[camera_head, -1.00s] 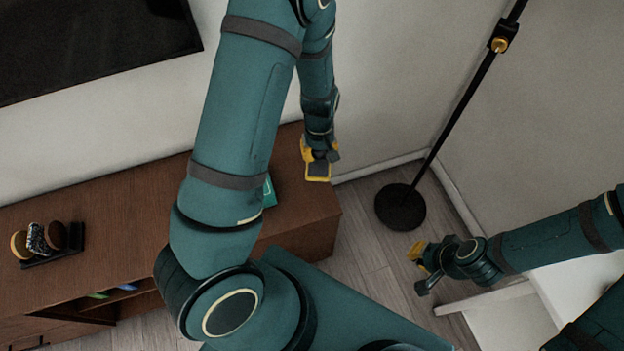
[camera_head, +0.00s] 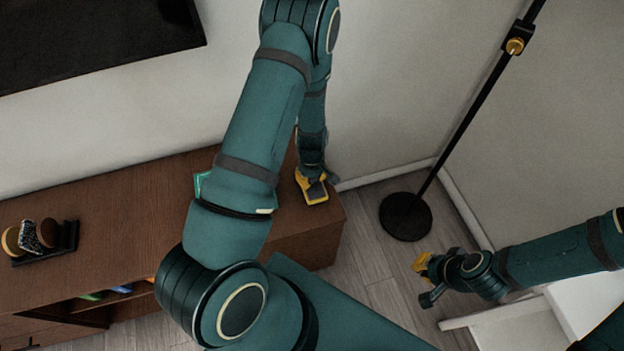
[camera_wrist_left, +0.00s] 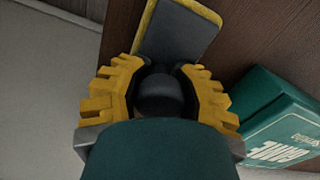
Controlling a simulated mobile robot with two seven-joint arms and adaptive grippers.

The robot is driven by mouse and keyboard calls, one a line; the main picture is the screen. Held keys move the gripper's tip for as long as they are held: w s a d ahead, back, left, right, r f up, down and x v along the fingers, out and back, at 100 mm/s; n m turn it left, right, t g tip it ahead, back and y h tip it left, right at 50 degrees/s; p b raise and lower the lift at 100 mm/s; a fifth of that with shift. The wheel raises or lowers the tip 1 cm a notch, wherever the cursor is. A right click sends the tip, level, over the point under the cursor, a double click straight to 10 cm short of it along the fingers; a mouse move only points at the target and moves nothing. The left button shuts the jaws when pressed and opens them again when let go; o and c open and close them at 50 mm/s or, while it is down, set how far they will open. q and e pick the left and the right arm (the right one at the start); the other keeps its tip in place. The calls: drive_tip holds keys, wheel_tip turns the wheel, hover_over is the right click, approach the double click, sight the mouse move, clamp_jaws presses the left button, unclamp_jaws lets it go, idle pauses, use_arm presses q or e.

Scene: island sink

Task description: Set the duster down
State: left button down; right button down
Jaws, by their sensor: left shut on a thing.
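The duster (camera_head: 315,192) has a grey pad with a yellow edge and shows at the right end of the brown cabinet top (camera_head: 120,210). My left gripper (camera_head: 311,174) is above it, shut on its dark handle. In the left wrist view the handle sits between the yellow fingers (camera_wrist_left: 158,75), and the duster's pad (camera_wrist_left: 178,38) extends beyond them over the wood. I cannot tell whether the pad touches the cabinet top. My right gripper (camera_head: 424,279) is empty, its fingers apart, over the floor at the right.
A green box (camera_wrist_left: 275,120) lies on the cabinet, partly hidden by my left arm in the head view (camera_head: 200,184). A holder with brushes (camera_head: 40,240) stands at the left. A black floor lamp base (camera_head: 405,216) is right of the cabinet. The cabinet's middle is clear.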

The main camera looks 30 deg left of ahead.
use_arm(q)
drive_tip(key=shift+f, duration=0.25)
drive_tip(key=c, duration=0.6)
unclamp_jaws()
drive_tip(key=shift+c, duration=0.2)
drive_tip(key=shift+r, duration=0.2)
wheel_tip(320, 180, up, 12)
drive_tip(key=p, duration=0.3)
drive_tip(key=shift+f, duration=0.2)
drive_tip(key=s+d+f+m+h, duration=0.1)
drive_tip(key=s+d+m+h, duration=0.1)
drive_tip(key=s+d+m, duration=0.3)
drive_tip(key=s+d+f+m+t+h, duration=0.1)
drive_tip(key=s+d+m, duration=0.4)
drive_tip(key=d, duration=0.7)
drive_tip(key=shift+s+d+f+m+h, duration=0.3)
drive_tip(key=shift+m+h, duration=0.2)
drive_tip(key=shift+m, duration=0.2)
